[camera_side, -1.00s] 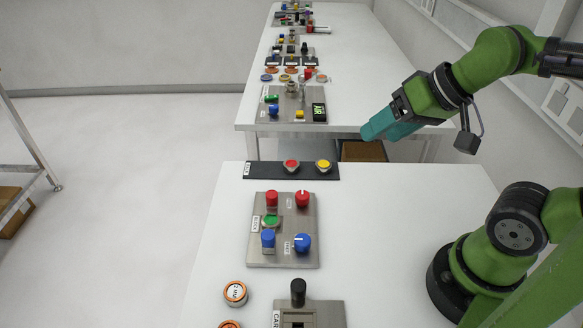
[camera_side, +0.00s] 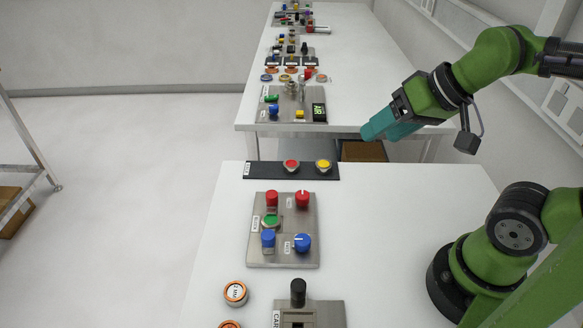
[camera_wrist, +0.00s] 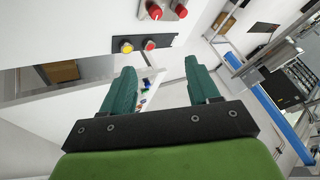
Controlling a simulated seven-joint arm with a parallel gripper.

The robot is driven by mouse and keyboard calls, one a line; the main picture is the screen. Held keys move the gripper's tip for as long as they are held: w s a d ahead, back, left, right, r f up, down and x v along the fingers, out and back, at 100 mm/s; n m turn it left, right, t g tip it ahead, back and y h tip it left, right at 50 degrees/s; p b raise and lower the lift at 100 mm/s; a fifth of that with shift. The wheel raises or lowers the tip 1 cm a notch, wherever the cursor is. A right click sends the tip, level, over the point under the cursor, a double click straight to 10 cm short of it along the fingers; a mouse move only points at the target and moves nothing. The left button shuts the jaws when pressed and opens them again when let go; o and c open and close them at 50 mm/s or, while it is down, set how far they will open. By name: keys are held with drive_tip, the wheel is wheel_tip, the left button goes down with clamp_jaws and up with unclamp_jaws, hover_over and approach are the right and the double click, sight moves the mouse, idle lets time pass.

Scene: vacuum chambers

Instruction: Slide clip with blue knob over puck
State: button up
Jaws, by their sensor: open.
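In the side view, a steel plate (camera_side: 283,258) lies on the near table. A green puck (camera_side: 271,221) sits at its left middle, in a holder with a white label. Just in front of the puck stands a blue knob (camera_side: 268,238) on a small metal clip; it appears apart from the puck. A red knob (camera_side: 272,198) stands behind the puck. A blue dial (camera_side: 302,243) and a red dial (camera_side: 302,199) are on the plate's right side. My gripper (camera_side: 366,132) is high to the right of the plate, well away from it. In the wrist view its teal fingers (camera_wrist: 160,66) are apart and empty.
A black strip (camera_side: 258,170) with a red button (camera_side: 291,166) and a yellow button (camera_side: 323,166) lies behind the plate. A station with a black knob (camera_side: 298,291) and orange-rimmed discs (camera_side: 235,293) are in front. The table's right part is clear up to my base.

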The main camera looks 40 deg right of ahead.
drive_tip(key=shift+c, duration=0.5)
drive_tip(key=w+a+r+n+t+h, duration=0.25)
drive_tip(key=w+n+t, duration=0.35)
drive_tip(key=w+n, duration=0.75)
drive_tip(key=w+a+r+n+t+y, duration=0.1)
drive_tip(key=w+a+r+n+y, duration=0.15)
drive_tip(key=a+n+y, duration=1.05)
drive_tip(key=m+g+h, duration=1.3)
drive_tip(key=m+g, duration=0.1)
drive_tip(key=m, duration=0.9)
hover_over(268, 235)
wheel_tip(268, 235, down, 8)
drive_tip(key=shift+n+y, duration=0.25)
wheel_tip(268, 235, down, 17)
drive_tip(key=shift+r, duration=0.1)
